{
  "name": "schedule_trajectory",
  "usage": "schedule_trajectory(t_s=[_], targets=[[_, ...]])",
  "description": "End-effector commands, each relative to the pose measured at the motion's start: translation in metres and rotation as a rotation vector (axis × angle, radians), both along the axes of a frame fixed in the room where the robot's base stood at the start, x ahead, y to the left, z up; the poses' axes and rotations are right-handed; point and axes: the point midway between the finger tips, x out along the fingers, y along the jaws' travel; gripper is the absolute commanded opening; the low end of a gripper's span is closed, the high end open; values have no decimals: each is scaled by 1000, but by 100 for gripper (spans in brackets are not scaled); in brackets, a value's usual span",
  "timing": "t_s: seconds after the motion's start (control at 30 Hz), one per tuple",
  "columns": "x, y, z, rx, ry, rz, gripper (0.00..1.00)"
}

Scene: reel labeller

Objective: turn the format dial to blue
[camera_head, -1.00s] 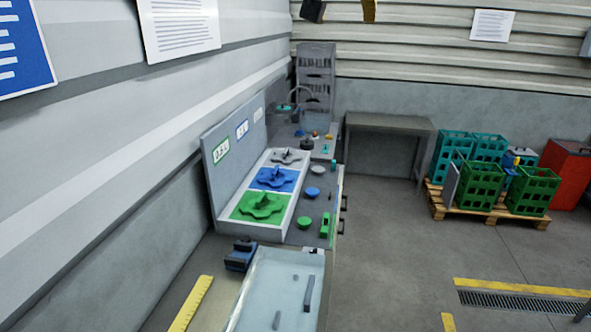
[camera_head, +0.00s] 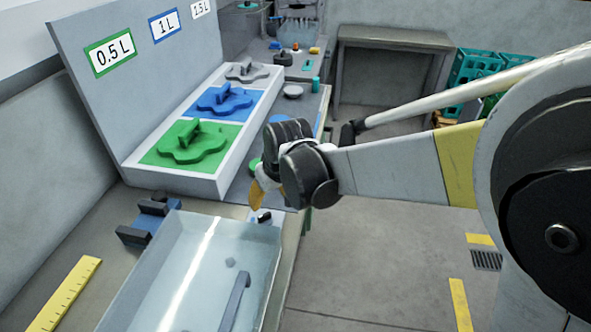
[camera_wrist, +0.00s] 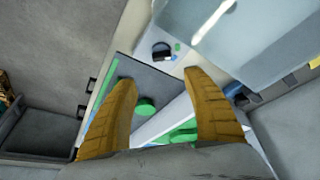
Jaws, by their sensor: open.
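A small black knob on a pale plate, which looks like the format dial (camera_wrist: 161,52), shows in the wrist view just beyond my fingertips. A green mark and a bluish mark lie at its right; I cannot tell where it points. In the head view the dial (camera_head: 264,217) sits by the corner of the clear-covered tray, partly hidden by my gripper. My gripper (camera_wrist: 160,77) is open and empty, its two yellow fingers apart and not touching the dial. In the head view my gripper (camera_head: 259,193) hangs over the bench edge.
Green (camera_head: 190,142), blue (camera_head: 224,100) and grey star-shaped parts sit in a white tray beneath a panel labelled 0.5 L, 1 L and 1.5 L. A clear-covered basin (camera_head: 190,270) stands nearer, beside a blue-black clamp (camera_head: 150,220) and yellow ruler (camera_head: 62,295). Floor at right is open.

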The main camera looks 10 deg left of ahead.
Motion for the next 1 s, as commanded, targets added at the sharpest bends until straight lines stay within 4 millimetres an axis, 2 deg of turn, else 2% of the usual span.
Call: schedule_trajectory(t_s=[0.03, 0.17, 0.6, 0.8, 1.0], targets=[[-4, 2, -11, 3, 4, 16, 59], [-5, 6, -22, 7, 9, 28, 59], [19, 25, -96, 5, 7, 26, 59], [24, 30, -110, 6, 7, 25, 59], [25, 30, -111, 6, 7, 25, 59]])
